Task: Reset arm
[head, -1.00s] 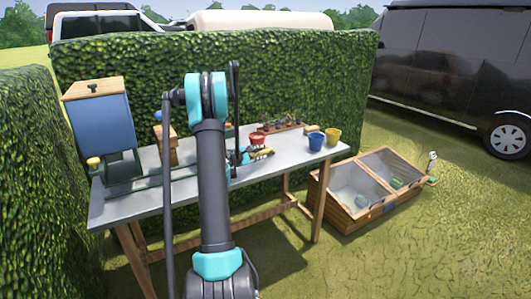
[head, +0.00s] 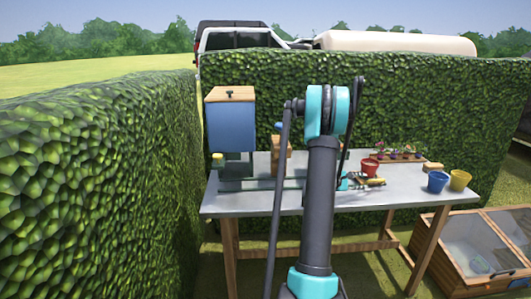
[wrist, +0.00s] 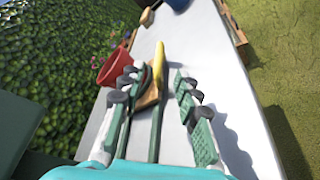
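My gripper (wrist: 158,85) is open in the wrist view, its two green-and-grey jointed fingers apart over the grey table (wrist: 185,40). A hand tool with yellow and green parts (wrist: 158,68) shows between the fingers. I cannot tell whether it touches the left finger. In the head view my black and teal arm reaches over the table (head: 245,203), and my gripper (head: 362,183) is partly hidden behind it. A red pot (head: 370,166) stands just beyond the gripper, and it shows left of the fingers in the wrist view (wrist: 115,67).
A blue pot (head: 437,182) and a yellow pot (head: 460,180) stand at the right. A flower tray (head: 398,158) is at the back. Hedges (head: 100,180) rise left and behind. A cold frame (head: 478,255) sits at lower right.

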